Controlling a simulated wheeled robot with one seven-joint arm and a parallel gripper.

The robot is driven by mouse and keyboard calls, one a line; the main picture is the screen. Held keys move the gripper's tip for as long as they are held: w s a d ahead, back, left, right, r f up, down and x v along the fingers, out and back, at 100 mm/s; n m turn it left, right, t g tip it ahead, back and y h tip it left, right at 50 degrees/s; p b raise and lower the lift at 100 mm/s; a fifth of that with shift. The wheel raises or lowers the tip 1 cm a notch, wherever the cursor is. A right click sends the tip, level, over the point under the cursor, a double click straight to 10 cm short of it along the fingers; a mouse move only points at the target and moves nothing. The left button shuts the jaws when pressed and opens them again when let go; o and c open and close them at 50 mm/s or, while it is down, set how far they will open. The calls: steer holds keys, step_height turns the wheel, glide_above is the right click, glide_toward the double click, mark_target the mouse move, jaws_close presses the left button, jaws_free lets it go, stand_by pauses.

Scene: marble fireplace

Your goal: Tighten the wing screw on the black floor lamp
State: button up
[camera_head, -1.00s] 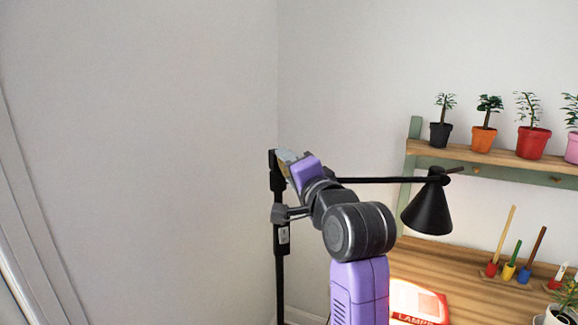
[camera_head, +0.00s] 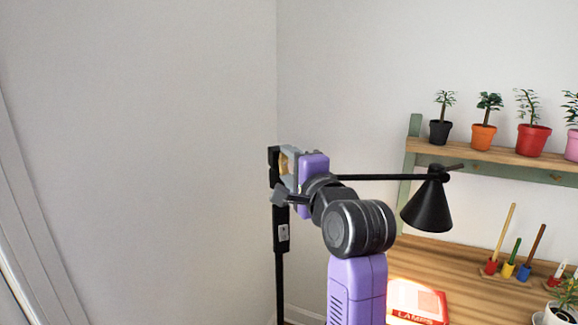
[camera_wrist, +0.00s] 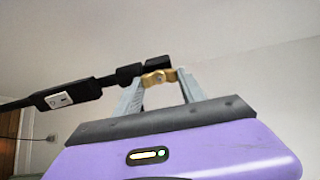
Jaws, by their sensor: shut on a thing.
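The black floor lamp (camera_head: 281,268) stands near the room corner, with a thin horizontal arm and a black cone shade (camera_head: 427,206) reaching right. In the wrist view its black pole (camera_wrist: 70,94) runs up to a joint at the top. The brass wing screw (camera_wrist: 159,77) sits at this joint. My gripper (camera_wrist: 160,80) is shut on the wing screw, with one grey finger on each side of it. In the head view my gripper (camera_head: 284,164) is at the top of the pole, and the screw shows only as a small brass patch between the fingers.
A wooden desk (camera_head: 470,275) stands at the right with a red book (camera_head: 418,302) under the lamp shade. Above it, a shelf (camera_head: 490,160) holds several potted plants. Coloured holders (camera_head: 508,270) with sticks stand on the desk. The left wall side is clear.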

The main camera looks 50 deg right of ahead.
steer(key=o, duration=1.4)
steer(key=shift+c, duration=0.2)
steer(key=p+v, duration=0.2)
steer(key=v, duration=0.3)
steer(key=shift+s+a+r+p, duration=0.15)
steer(key=shift+s+p, duration=0.15)
steer(key=shift+p, duration=0.05)
steer(key=shift+s+a+p, duration=0.1)
steer(key=shift+s+p, duration=0.1)
steer(key=shift+p, duration=0.95)
steer(key=p+v, duration=0.1)
steer(key=p, duration=0.3)
steer(key=shift+s+a, duration=0.1)
steer(key=shift+s, duration=0.2)
